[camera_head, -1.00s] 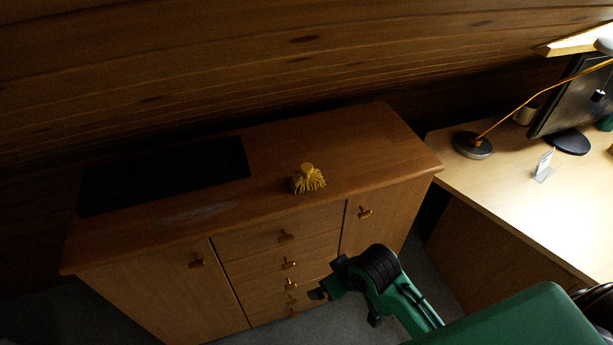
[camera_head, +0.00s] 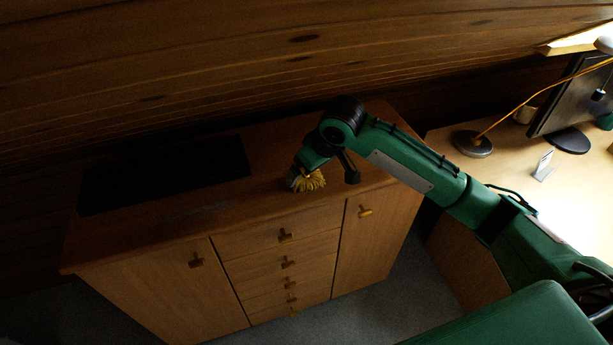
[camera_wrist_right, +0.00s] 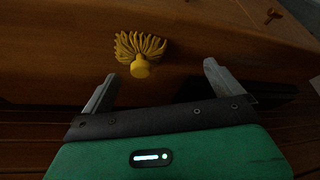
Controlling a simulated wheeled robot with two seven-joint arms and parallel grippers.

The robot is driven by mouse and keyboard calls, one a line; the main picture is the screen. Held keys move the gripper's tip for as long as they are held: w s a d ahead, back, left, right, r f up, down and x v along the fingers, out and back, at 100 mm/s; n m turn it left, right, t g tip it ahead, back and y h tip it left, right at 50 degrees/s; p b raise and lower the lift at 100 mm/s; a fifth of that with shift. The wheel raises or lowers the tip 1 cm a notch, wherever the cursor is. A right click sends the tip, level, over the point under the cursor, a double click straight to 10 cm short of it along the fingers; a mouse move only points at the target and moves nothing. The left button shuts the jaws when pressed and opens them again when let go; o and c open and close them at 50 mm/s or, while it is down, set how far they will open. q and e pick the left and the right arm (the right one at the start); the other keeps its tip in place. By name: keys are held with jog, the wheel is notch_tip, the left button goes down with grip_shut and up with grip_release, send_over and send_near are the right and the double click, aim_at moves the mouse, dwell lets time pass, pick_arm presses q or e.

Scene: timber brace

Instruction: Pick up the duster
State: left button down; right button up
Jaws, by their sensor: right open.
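The duster (camera_head: 311,181), yellow with a stringy head and a short round knob, lies on top of the wooden cabinet (camera_head: 270,213). My right gripper (camera_head: 296,183) is over the cabinet top at the duster and partly covers it in the head view. In the right wrist view the duster (camera_wrist_right: 140,50) lies ahead of the open fingers (camera_wrist_right: 158,82), with its knob between them and nearer the left finger. The fingers do not appear to touch it. My left gripper is not in view.
A flat black object (camera_head: 165,175) lies on the cabinet top to the left. A desk (camera_head: 560,200) with a lamp (camera_head: 473,144), a monitor (camera_head: 572,100) and a small card stand (camera_head: 544,164) is at the right. A plank wall rises behind the cabinet.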

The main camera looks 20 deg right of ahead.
notch_tip(320, 180, up, 4)
jog(key=w+d, duration=0.3)
jog(key=shift+m, duration=0.4)
jog(key=p+x, duration=0.1)
jog(key=x, duration=0.7)
jog(key=shift+f, duration=0.25)
jog(key=x, duration=0.1)
jog(key=p+x, duration=0.1)
jog(key=x, duration=0.2)
jog(key=shift+s+d+f+p, duration=0.1)
jog(key=shift+s+f+p, duration=0.15)
jog(key=shift+f, duration=0.3)
jog(key=shift+w+f, duration=0.15)
jog(key=shift+f, duration=0.05)
jog(key=c, duration=1)
jog(key=shift+r, duration=0.1)
jog(key=shift+c, duration=0.2)
jog(key=shift+r, duration=0.5)
notch_tip(320, 180, up, 2)
jog(key=shift+r+b, duration=0.2)
jog(key=shift+b, duration=0.5)
jog(key=s+d+b, duration=0.1)
jog(key=s+d, duration=0.2)
jog(key=s, duration=0.5)
jog(key=s+d+b, duration=0.1)
jog(key=s+d, duration=0.2)
jog(key=s, duration=0.5)
jog(key=shift+s+d+b, duration=0.2)
jog(key=shift+s+b, duration=0.2)
